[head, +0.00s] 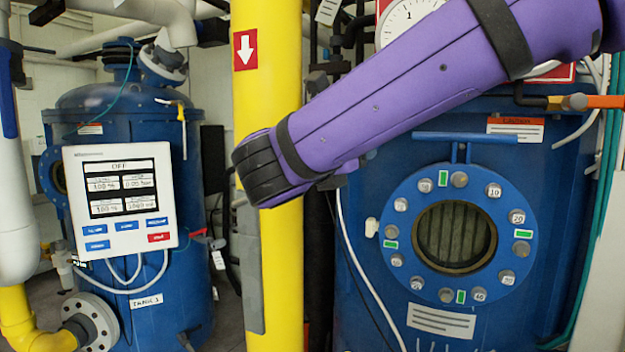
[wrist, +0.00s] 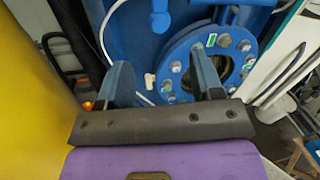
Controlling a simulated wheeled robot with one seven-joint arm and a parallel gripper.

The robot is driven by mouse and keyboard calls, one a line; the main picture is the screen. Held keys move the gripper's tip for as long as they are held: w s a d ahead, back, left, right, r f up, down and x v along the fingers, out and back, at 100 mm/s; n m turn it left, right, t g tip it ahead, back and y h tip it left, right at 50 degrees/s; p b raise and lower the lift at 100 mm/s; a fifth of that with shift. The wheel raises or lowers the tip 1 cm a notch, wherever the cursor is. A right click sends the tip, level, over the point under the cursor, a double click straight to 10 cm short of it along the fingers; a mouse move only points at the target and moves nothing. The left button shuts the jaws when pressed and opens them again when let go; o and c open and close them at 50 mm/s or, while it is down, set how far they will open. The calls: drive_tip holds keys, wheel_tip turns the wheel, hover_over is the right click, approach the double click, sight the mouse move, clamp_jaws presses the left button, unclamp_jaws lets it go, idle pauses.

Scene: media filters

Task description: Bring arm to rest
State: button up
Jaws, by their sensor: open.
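My gripper (wrist: 163,76) shows in the wrist view, with two blue fingers standing well apart and nothing between them. Beyond the fingers is the blue filter tank (wrist: 185,18) with its round bolted window flange (wrist: 176,66). In the head view my purple arm reaches in from the top right across the front of this tank (head: 350,290), and its dark-banded end overlaps the yellow pipe (head: 280,270). My gripper cannot be made out in the head view.
A second blue tank (head: 180,295) with a white control panel (head: 120,200) stands at the left. A pressure gauge (head: 405,18) is partly covered by my arm. The yellow surface (wrist: 30,100) lies close on the left in the wrist view. Hoses and cables run between the tanks.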

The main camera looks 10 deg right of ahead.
drive_tip(key=s+d+f+m+g+y, duration=0.2)
drive_tip(key=s+d+f+m+g, duration=0.25)
drive_tip(key=d+m, duration=0.2)
drive_tip(key=s+d+f+m+g+y, duration=0.2)
drive_tip(key=s+d+f+m+g, duration=0.15)
drive_tip(key=s+d+m, duration=0.3)
drive_tip(key=s+f+m+y, duration=0.7)
drive_tip(key=s+m+y, duration=0.2)
drive_tip(key=m, duration=0.7)
drive_tip(key=shift+d+t+y, duration=0.25)
drive_tip(key=shift+t+y, duration=0.05)
drive_tip(key=shift+t, duration=0.1)
